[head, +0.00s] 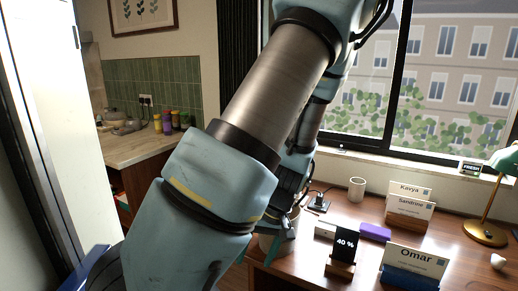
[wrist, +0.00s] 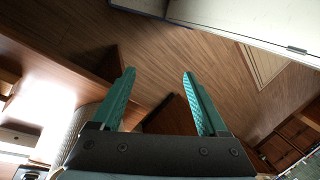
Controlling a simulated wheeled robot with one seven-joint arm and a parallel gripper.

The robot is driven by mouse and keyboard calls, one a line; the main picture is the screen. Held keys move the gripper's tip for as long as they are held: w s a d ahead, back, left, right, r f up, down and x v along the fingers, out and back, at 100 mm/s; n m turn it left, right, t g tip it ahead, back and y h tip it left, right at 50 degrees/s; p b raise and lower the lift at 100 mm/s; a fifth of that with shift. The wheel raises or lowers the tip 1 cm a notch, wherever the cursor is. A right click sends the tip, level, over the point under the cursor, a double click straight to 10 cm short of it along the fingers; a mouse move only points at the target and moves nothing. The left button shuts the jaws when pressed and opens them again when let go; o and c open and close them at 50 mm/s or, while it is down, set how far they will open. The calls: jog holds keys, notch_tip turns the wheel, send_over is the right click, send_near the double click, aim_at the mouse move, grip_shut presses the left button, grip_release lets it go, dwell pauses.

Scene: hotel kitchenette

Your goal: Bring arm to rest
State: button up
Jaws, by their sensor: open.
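My arm crosses the middle of the head view, from the top down to the lower left, in front of the window and the desk. My gripper (wrist: 159,76) is open in the wrist view. Its two teal fingers stand apart with nothing between them, and wooden floor shows beyond. In the head view, my gripper is largely hidden behind my arm; a bit of teal shows near the desk's left edge.
The desk (head: 310,271) holds a white mug (head: 357,188), a phone on a stand (head: 344,246), a purple box (head: 375,232), name cards (head: 416,262) and a brass lamp (head: 485,233). A counter (head: 140,147) with jars stands at the back left. A white panel (head: 62,110) stands at left.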

jog(key=a+r+m+t+h, duration=0.2)
jog(key=a+r, duration=0.4)
jog(key=r, duration=0.6)
jog(key=shift+w+m+h, duration=0.4)
jog(key=shift+m+h, duration=0.2)
jog(key=shift+h, duration=0.4)
